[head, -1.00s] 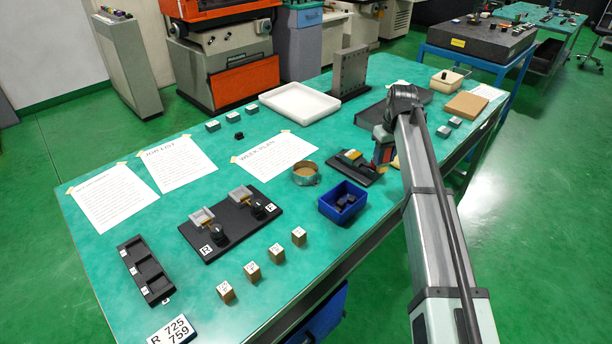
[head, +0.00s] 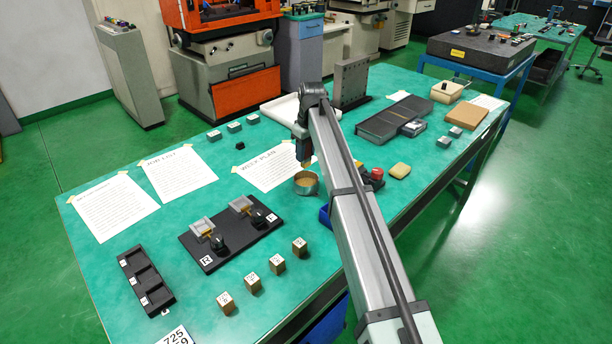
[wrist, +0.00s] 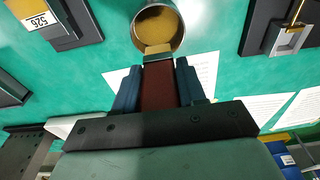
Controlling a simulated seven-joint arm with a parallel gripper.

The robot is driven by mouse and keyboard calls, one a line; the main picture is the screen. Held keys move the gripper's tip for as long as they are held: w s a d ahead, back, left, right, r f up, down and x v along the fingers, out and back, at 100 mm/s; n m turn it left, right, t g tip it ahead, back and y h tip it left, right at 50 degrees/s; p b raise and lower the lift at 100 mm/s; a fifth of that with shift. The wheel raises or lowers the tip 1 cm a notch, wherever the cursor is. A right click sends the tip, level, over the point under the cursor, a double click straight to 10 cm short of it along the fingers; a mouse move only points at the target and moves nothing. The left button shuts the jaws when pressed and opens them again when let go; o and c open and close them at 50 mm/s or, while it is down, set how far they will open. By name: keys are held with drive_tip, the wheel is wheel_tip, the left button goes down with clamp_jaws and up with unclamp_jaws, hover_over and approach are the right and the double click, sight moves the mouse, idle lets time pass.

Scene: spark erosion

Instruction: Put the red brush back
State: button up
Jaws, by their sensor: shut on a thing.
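My gripper (wrist: 157,88) is shut on the red brush (wrist: 158,85), a dark red block with a metal band and tan bristles pointing away from the jaws. In the head view my gripper (head: 304,155) hangs over the round tin (head: 306,186), bristles downward. In the wrist view the bristles overlap the near rim of the tin (wrist: 178,40), which has a tan inside; I cannot tell whether they touch. A black holder with a yellow piece and a label "526" (wrist: 38,18) shows at the wrist view's top left; my arm hides most of it in the head view.
A black plate with two clamps (head: 230,232) lies left of the tin. A blue bin (head: 324,217) is mostly behind my arm.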

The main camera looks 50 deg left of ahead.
sight(307, 166)
drive_tip(key=shift+f, duration=3.95)
drive_tip(key=shift+f, duration=0.2)
drive_tip(key=o, duration=1.1)
drive_tip(key=shift+c, duration=0.2)
drive_tip(key=shift+r, duration=0.1)
drive_tip(key=r, duration=0.4)
drive_tip(key=d+r, duration=0.1)
drive_tip(key=r, duration=0.7)
drive_tip(key=shift+d, duration=0.25)
drive_tip(key=shift+w, duration=0.1)
